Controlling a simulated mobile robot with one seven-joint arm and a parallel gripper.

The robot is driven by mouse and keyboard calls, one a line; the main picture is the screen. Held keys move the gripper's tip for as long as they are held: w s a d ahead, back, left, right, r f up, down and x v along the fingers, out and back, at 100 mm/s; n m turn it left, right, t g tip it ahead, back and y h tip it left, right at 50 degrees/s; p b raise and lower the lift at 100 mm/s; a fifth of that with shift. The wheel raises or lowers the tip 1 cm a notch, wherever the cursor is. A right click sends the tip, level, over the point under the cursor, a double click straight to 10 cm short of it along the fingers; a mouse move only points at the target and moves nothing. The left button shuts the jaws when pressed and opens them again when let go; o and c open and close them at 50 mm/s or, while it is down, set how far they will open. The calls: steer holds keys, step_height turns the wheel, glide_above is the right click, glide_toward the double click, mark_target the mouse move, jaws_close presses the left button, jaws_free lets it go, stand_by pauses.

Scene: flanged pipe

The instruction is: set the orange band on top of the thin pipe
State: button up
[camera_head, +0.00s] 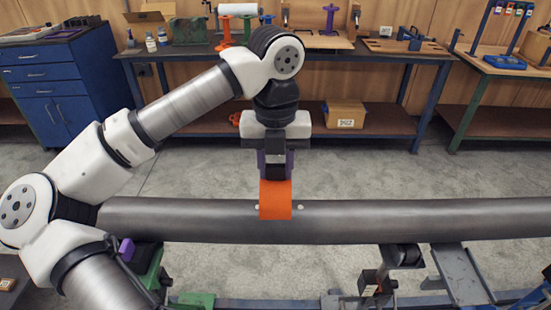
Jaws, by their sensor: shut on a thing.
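The orange band (275,199) hangs flat below my gripper (275,172), which is shut on its upper edge. The band is in front of or against the grey pipe (400,221), overlapping its upper part in the view. I cannot tell whether the band touches the pipe. The pipe runs level across the picture, and its left end is hidden behind my arm. Two small pale spots (300,207) show on the pipe, one on each side of the band. My gripper points straight down over the pipe.
Stands and rails (460,272) lie below the pipe. A workbench (380,52) with tools, spools and bottles stands behind, with a cardboard box (345,114) on its lower shelf. A blue cabinet (62,88) is at the left. Bare floor lies between pipe and bench.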

steer(key=shift+f+b, duration=3.35)
steer(key=shift+f, duration=0.45)
steer(key=shift+f+b, duration=0.35)
steer(key=shift+b, duration=0.05)
steer(key=shift+r, duration=0.15)
steer(key=o, duration=1.1)
steer(key=shift+r+p, duration=1.9)
steer(key=shift+r, duration=1.6)
